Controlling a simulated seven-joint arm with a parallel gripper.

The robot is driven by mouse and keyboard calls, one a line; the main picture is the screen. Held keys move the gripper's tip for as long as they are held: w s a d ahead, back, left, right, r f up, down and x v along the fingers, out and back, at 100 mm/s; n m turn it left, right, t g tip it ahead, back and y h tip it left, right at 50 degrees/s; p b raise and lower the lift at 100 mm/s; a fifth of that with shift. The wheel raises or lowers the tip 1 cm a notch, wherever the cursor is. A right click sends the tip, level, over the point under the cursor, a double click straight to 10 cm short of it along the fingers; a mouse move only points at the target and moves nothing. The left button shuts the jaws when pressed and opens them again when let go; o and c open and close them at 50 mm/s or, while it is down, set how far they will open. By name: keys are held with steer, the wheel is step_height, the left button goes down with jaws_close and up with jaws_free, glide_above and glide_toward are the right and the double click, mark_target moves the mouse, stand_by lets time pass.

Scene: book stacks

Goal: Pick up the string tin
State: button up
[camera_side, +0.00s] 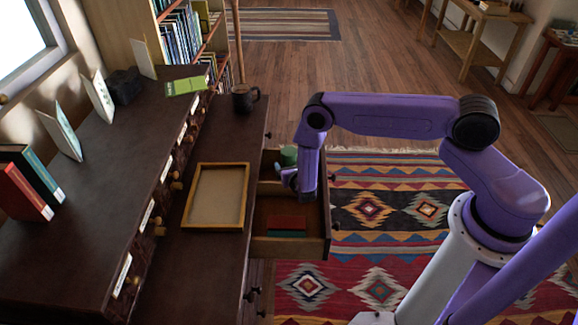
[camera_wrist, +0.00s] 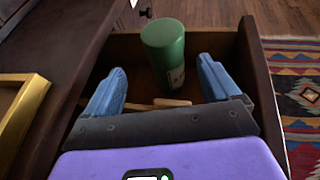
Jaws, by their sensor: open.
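A green cylindrical tin with a pale label (camera_wrist: 165,48), which looks like the string tin, stands in the open drawer (camera_wrist: 253,75). In the side view the tin (camera_side: 288,156) shows at the drawer's far part, just beyond my gripper (camera_side: 297,184). In the wrist view my gripper (camera_wrist: 160,90) is open, its two blue fingers apart. The tin stands ahead of the fingers, roughly between their lines, and nothing is seen held. The fingertips are partly hidden by my arm in the side view.
A divider splits the drawer; its near compartment holds a red and green book-like item (camera_side: 287,225). A yellow-framed tray (camera_side: 216,197) and a dark mug (camera_side: 245,98) sit on the desk left of the drawer.

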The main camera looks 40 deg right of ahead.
mark_target(291, 159)
steer(key=x, duration=0.3)
steer(key=d+x, duration=0.1)
steer(key=shift+w+d+r, duration=0.15)
steer(key=shift+w+r, duration=0.05)
steer(key=shift+w, duration=0.05)
steer(key=shift+x, duration=0.8)
steer(key=shift+c, duration=0.3)
steer(key=c, duration=1.5)
steer(key=shift+c, duration=0.4)
steer(key=shift+r, duration=0.15)
